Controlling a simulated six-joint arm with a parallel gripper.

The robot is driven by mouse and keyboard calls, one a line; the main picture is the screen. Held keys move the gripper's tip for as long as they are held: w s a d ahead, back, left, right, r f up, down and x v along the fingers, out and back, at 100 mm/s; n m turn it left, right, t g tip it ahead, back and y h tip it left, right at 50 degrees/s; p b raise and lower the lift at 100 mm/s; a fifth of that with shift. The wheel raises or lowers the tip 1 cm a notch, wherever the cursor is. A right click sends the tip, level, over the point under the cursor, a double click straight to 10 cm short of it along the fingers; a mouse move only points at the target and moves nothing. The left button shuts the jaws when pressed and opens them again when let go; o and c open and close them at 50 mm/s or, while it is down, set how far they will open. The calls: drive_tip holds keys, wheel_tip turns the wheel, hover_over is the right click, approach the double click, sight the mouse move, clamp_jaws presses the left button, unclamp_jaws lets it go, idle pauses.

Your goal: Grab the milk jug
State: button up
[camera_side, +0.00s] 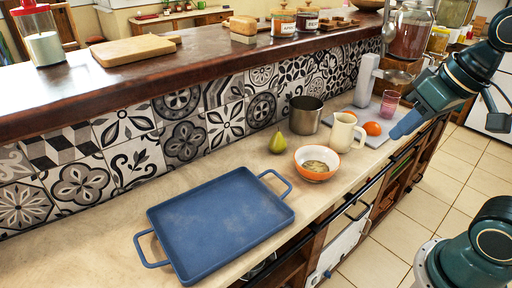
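A cream milk jug (342,133) with a handle on its right side stands upright on the counter, behind and to the right of an orange-and-white bowl. My gripper (401,129) reaches down from the upper right, to the right of the jug and apart from it. Its blue end points down and left, near the counter's front edge. The fingers overlap from this side, so I cannot tell whether they are open or shut. I see nothing held in it.
The bowl (316,163), a pear (277,143) and a metal pot (305,115) crowd the jug's left. An orange (373,129) and a pink glass (389,104) stand to its right. A blue tray (218,222) lies on the near counter. A tiled wall backs the counter.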

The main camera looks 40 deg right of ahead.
drive_tip(key=w+d+m+g+y, duration=0.1)
drive_tip(key=w+d+m, duration=0.4)
drive_tip(key=w, duration=0.2)
drive_tip(key=w+d+m+g+y, duration=0.1)
drive_tip(key=w+d+m+g, duration=0.1)
drive_tip(key=w+d+m, duration=0.3)
drive_tip(key=w+d+f+m+y, duration=0.1)
drive_tip(key=d+f+m, duration=0.3)
drive_tip(key=d, duration=0.4)
drive_tip(key=w+d+f+m+g+y, duration=0.1)
drive_tip(key=w+d+f+m, duration=0.2)
drive_tip(key=d, duration=0.6)
wheel_tip(320, 180, down, 3)
drive_tip(key=shift+r+m, duration=0.1)
drive_tip(key=shift+m, duration=0.6)
drive_tip(key=shift+w, duration=0.1)
approach(348, 136)
drive_tip(key=s+f, duration=0.4)
drive_tip(key=shift+w+a+f, duration=0.2)
drive_tip(key=shift+a+f, duration=0.1)
drive_tip(key=shift+f, duration=0.05)
